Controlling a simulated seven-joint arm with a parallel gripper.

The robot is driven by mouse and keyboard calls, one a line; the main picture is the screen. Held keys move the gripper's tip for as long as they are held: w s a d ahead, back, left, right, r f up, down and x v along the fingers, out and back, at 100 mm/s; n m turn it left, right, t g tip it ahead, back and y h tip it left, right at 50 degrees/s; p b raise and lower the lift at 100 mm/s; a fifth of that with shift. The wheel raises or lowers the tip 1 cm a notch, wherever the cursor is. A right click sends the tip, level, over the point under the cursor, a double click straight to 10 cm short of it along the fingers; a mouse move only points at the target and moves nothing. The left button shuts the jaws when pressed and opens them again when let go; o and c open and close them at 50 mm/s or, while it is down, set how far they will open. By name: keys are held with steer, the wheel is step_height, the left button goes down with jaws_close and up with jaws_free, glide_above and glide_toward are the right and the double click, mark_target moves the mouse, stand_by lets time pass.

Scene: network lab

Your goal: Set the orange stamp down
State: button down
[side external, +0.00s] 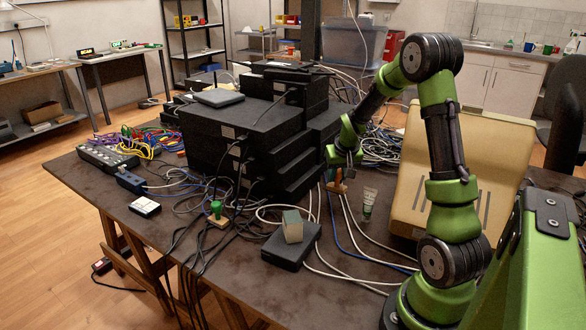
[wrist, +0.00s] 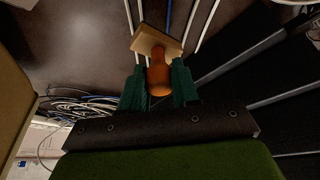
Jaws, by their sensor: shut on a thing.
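The orange stamp (side external: 338,182) has an orange-brown handle and a pale wooden base. My gripper (side external: 345,172) is shut on it, to the right of the stacked black boxes. In the wrist view the stamp's handle (wrist: 158,76) sits between the two green fingers of my gripper (wrist: 158,88), and the wooden base (wrist: 157,40) points away from the palm. White and blue cables show beyond the base. Whether the base touches the table or hangs just above it, I cannot tell.
Black boxes (side external: 245,140) stand stacked left of my gripper. A beige case (side external: 462,165) leans on the right. A clear tube (side external: 369,203), a green stamp (side external: 216,213) and a black box (side external: 290,247) with a grey-green block (side external: 292,226) stand nearby. Cables cross the table (side external: 235,275).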

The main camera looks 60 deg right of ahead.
mark_target(336, 182)
steer(key=shift+a+x, duration=0.1)
steer(key=shift+x, duration=0.8)
steer(key=shift+a+x, duration=0.15)
steer(key=shift+x, duration=0.75)
steer(key=shift+s+f, duration=0.2)
steer(key=shift+f, duration=0.05)
steer(key=c, duration=0.8)
jaws_free()
